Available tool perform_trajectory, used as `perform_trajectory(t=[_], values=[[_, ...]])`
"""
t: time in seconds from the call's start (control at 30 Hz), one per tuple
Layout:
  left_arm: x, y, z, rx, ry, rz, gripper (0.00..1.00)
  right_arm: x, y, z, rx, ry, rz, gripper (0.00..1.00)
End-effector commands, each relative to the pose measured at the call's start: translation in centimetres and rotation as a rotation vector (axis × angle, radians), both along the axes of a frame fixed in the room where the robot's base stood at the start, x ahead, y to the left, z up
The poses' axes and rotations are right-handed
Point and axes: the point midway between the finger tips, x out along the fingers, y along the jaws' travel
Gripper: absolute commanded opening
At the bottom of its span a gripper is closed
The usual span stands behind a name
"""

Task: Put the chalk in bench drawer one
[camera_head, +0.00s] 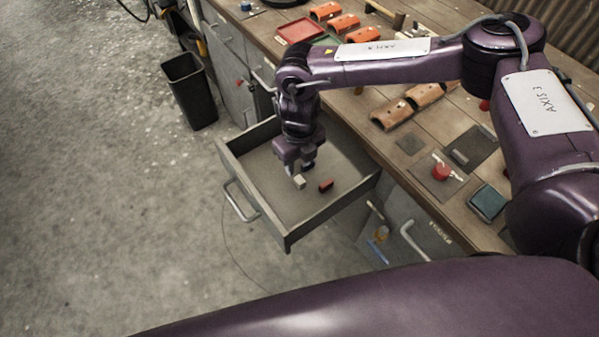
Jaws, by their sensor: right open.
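A bench drawer (234,165) is pulled out from the bench, open at the top. A small pale block (299,183), which looks like the chalk, is in the drawer area just under my right gripper. A small dark red block (326,186) lies on the drawer floor to its right. My right gripper (300,172) points down over the drawer, open, with its fingertips close above the pale block. I cannot tell whether they touch it. My left gripper is not in view.
The wooden bench (372,151) holds orange-brown curved pieces (391,114), a red tray (300,30), a red button (441,172) and a teal block (488,203). A black bin (189,91) stands on the floor. The floor left of the drawer is clear.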

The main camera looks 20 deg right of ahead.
Motion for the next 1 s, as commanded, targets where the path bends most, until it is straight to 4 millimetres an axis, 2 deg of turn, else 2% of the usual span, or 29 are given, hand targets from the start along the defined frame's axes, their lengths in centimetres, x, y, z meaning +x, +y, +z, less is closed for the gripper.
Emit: perform_trajectory(t=[0.1, 0.3, 0.87, 1.0], values=[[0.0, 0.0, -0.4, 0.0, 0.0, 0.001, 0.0, 0.1, 0.0, 2.1, 0.0, -0.003, 0.001, 0.41], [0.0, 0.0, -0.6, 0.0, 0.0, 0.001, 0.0, 0.0, -0.1, 4.0, -0.001, 0.001, 0.0, 0.41], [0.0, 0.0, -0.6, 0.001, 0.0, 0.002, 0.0, 0.0, 0.0, 4.3, -0.001, 0.001, 0.0, 0.41], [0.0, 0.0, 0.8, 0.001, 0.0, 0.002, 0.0, 0.0, 0.0, 5.7, -0.001, 0.0, 0.0, 0.41]])
